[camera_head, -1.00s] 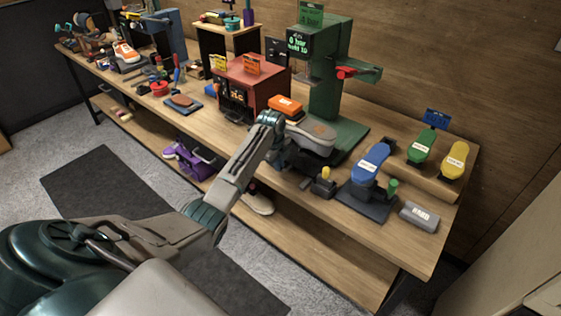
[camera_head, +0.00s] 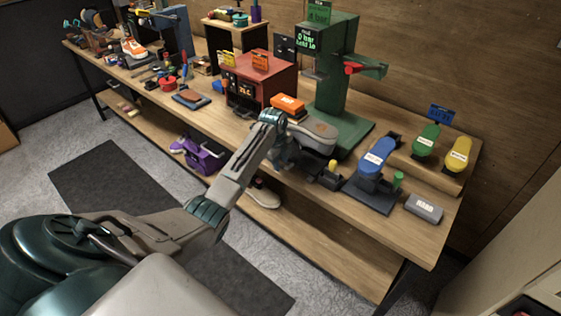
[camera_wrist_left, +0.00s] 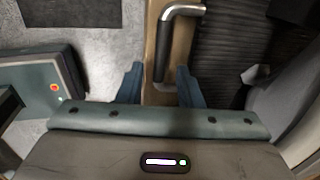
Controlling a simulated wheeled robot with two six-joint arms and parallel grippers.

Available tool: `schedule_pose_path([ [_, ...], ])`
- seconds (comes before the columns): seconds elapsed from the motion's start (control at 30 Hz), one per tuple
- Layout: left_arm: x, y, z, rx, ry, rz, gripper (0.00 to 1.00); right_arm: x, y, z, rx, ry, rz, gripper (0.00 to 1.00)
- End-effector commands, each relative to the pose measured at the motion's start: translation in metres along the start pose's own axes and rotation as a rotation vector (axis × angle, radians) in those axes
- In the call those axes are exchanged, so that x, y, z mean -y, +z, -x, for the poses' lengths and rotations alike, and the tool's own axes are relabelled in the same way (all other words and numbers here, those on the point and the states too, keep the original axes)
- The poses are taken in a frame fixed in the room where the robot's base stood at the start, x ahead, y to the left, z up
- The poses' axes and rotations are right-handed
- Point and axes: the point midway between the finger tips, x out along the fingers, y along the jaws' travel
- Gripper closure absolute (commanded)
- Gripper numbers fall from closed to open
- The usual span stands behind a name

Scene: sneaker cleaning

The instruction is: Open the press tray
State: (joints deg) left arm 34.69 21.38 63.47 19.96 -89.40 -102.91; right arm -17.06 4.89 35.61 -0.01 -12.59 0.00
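The green press (camera_head: 335,75) with a red lever (camera_head: 353,68) stands on the bench. In the left wrist view, a metal handle (camera_wrist_left: 181,11) with a dark bar reaches down between the fingers of my left gripper (camera_wrist_left: 159,71). The fingers stand apart on either side of the bar, with gaps showing. My right gripper is not in view.
A red heater box (camera_head: 262,82) with an orange block (camera_head: 288,103) beside it stands left of the press. A yellow-topped knob (camera_head: 333,168), a blue sole-shaped piece (camera_head: 377,155) and a grey block (camera_head: 424,208) are to the right. Floor in front is open.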

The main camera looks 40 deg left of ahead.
Motion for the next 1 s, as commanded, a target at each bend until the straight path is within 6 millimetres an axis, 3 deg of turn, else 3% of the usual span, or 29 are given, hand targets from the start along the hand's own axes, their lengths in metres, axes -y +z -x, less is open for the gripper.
schedule_pose_path([
  [0.27,0.000,0.000,0.009,0.000,-0.002,0.000,0.67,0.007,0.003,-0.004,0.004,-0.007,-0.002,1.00],
  [0.7,0.000,0.000,0.090,0.002,-0.003,0.000,0.67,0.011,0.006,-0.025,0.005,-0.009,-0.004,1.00],
  [1.0,-0.001,0.000,0.108,-0.001,0.000,0.000,0.67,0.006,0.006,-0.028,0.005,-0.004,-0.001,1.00],
])
